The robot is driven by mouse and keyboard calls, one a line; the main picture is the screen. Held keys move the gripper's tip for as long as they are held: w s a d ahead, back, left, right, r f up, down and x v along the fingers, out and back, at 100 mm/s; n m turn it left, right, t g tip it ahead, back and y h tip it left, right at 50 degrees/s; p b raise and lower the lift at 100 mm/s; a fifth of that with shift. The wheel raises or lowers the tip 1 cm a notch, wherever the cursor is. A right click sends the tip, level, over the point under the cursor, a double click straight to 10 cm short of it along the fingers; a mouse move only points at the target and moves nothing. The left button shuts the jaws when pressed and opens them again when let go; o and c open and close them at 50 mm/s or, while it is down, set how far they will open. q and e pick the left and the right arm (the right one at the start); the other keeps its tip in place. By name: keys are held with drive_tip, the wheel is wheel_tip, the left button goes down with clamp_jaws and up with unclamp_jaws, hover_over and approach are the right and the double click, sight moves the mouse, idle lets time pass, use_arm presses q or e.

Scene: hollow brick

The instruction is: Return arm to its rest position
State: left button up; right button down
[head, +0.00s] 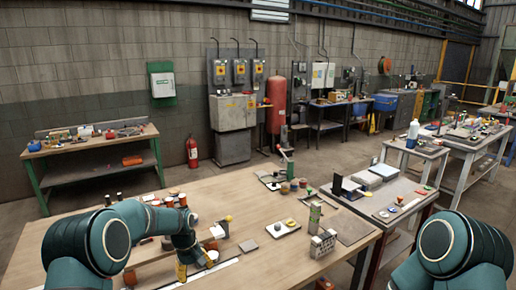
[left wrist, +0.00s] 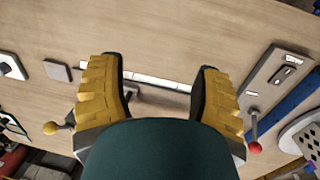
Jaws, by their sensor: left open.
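My left arm reaches from the left over the wooden workbench (head: 270,205). Its yellow-fingered left gripper (head: 195,270) is low over the bench near its front edge in the head view. In the left wrist view the two yellow fingers (left wrist: 160,78) are spread wide apart, with nothing held between them. Bare wood and a pale strip (left wrist: 160,82) show beyond the fingers. My right arm shows only as an upper link at the lower right of the head view, and its gripper is out of frame.
Orange-topped jars and small parts stand close around the left gripper. A yellow knob (left wrist: 50,128) and a red knob (left wrist: 255,147) flank it. The bench's far left is mostly clear.

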use_arm(q)
drive_tip(key=s+d+f+m+h+b, duration=0.1)
drive_tip(key=s+d+f+b, duration=0.15)
drive_tip(key=s+f, duration=0.5)
drive_tip(key=s+d+f+m+h+b, duration=0.1)
drive_tip(key=s+d+f+m, duration=0.15)
drive_tip(key=s+f, duration=0.45)
drive_tip(key=s+d+f+b, duration=0.1)
drive_tip(key=s+d+f, duration=0.1)
drive_tip(key=s, duration=0.6)
drive_tip(key=s+d+f+m+t+b, duration=0.1)
drive_tip(key=s+d+f+b, duration=0.1)
drive_tip(key=s, duration=0.6)
drive_tip(key=shift+s+d+f, duration=0.25)
drive_tip(key=shift+s+f, duration=0.15)
drive_tip(key=shift+f, duration=0.45)
